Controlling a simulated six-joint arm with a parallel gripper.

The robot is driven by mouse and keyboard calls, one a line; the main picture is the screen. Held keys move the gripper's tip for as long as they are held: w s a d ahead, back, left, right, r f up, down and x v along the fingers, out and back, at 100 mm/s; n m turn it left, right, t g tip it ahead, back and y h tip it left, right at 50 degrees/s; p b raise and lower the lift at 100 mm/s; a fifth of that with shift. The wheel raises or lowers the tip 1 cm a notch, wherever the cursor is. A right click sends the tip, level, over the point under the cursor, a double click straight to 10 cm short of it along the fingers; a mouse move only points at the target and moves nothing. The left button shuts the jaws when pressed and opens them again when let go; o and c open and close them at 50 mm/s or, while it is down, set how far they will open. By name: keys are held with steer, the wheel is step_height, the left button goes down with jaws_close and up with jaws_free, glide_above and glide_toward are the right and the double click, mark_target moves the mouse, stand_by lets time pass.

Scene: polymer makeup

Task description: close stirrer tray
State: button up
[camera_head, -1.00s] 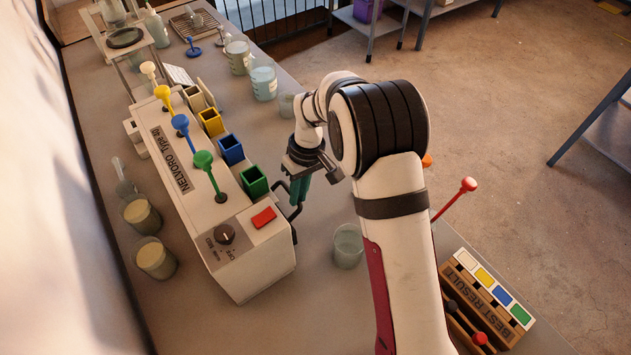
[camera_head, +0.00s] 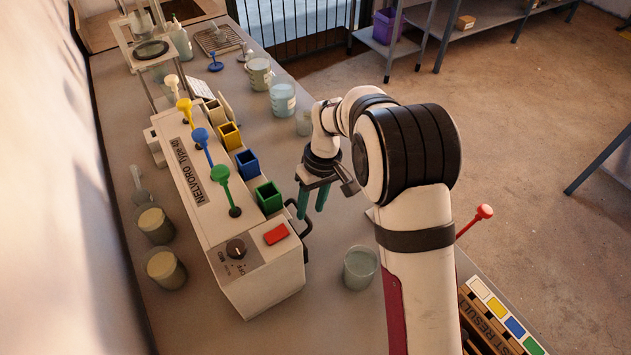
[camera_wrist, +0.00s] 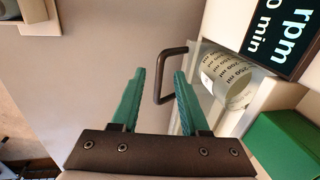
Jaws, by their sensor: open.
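The stirrer (camera_head: 215,225) is a long white box marked NELVORO on the bench. A dark bracket handle (camera_head: 308,228) stands out from its right side; in the wrist view the handle (camera_wrist: 160,75) joins a pale tray front (camera_wrist: 195,62). A labelled beaker (camera_wrist: 228,78) shows behind that front. How far the tray is out is unclear. My gripper (camera_head: 312,212) is open, with green fingers pointing down beside the handle. In the wrist view the handle lies between the fingertips (camera_wrist: 158,76) in the picture; I cannot tell whether they are around it.
Colored funnels stand along the stirrer's top, with white, yellow, blue and green (camera_head: 268,197) square cups on its right side. A clear beaker (camera_head: 360,268) stands right of the handle. More beakers stand behind my arm. A BEST RESULT rack (camera_head: 490,320) is at front right.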

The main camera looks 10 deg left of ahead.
step_height(320, 180, up, 13)
steer(key=w+d, duration=0.1)
steer(key=shift+w+d, duration=0.35)
steer(key=shift+w, duration=0.05)
steer(key=shift+c, duration=0.6)
steer(key=d+f+y, duration=0.1)
steer(key=f, duration=0.1)
steer(key=w+d+f+y, duration=0.1)
steer(key=f+y, duration=0.1)
steer(key=d+f+n+y, duration=0.1)
steer(key=f+y, duration=0.1)
steer(key=f, duration=0.1)
steer(key=shift+w+d+t, duration=0.2)
steer(key=shift+w+t, duration=0.2)
jaws_close()
steer(key=x, duration=0.9)
steer(key=shift+a+f, duration=0.15)
steer(key=shift+f, duration=0.05)
steer(key=shift+a+f, duration=0.15)
steer(key=shift+f, duration=0.05)
steer(key=shift+s+a, duration=1.5)
steer(key=shift+a, duration=0.05)
